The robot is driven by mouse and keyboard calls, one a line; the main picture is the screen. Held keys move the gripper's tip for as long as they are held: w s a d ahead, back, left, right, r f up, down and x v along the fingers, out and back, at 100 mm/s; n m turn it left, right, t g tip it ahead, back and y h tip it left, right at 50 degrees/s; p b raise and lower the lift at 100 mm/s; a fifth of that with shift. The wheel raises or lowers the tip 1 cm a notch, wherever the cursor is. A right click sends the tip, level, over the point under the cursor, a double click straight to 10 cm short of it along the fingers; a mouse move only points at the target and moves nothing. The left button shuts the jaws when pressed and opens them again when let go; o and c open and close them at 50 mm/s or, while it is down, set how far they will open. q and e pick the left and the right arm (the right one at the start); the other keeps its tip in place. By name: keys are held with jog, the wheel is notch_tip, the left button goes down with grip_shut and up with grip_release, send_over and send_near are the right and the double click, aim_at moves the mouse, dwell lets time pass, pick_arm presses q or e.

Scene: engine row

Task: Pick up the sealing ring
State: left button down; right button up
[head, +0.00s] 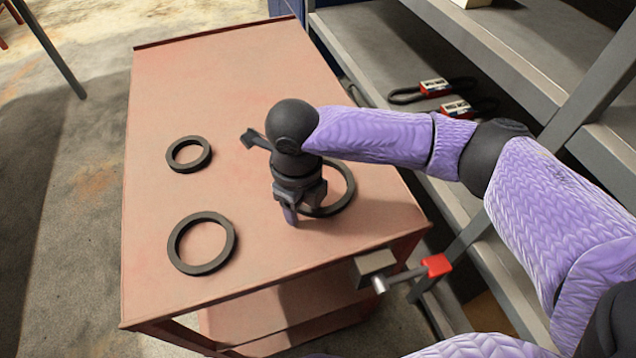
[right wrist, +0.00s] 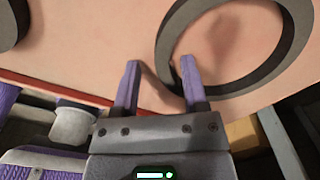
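Three dark sealing rings lie flat on the red cart top (head: 230,90): a small one (head: 174,164), a larger one (head: 179,262) in front of it, and one on the right (head: 350,190), partly hidden by my gripper. My right gripper (head: 291,216) points down at the left edge of the right ring. In the right wrist view its two fingers (right wrist: 159,75) are apart with nothing held. There the left finger is outside this ring (right wrist: 297,30), and the right finger overlaps its band. I cannot tell the height or whether they touch. My left gripper is out of view.
A grey block (head: 373,263) with a red-ended handle (head: 437,265) sits at the cart's near right corner. Grey shelves (head: 400,45) stand to the right, holding black belts with labels (head: 436,87). The cart's far half is clear.

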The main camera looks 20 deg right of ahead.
grip_shut()
pick_arm(q)
jog(key=shift+w+d, duration=0.2)
jog(key=shift+w, duration=0.15)
jog(key=shift+w, duration=0.2)
jog(key=shift+d, duration=0.1)
pick_arm(e)
jog(key=shift+r, duration=0.1)
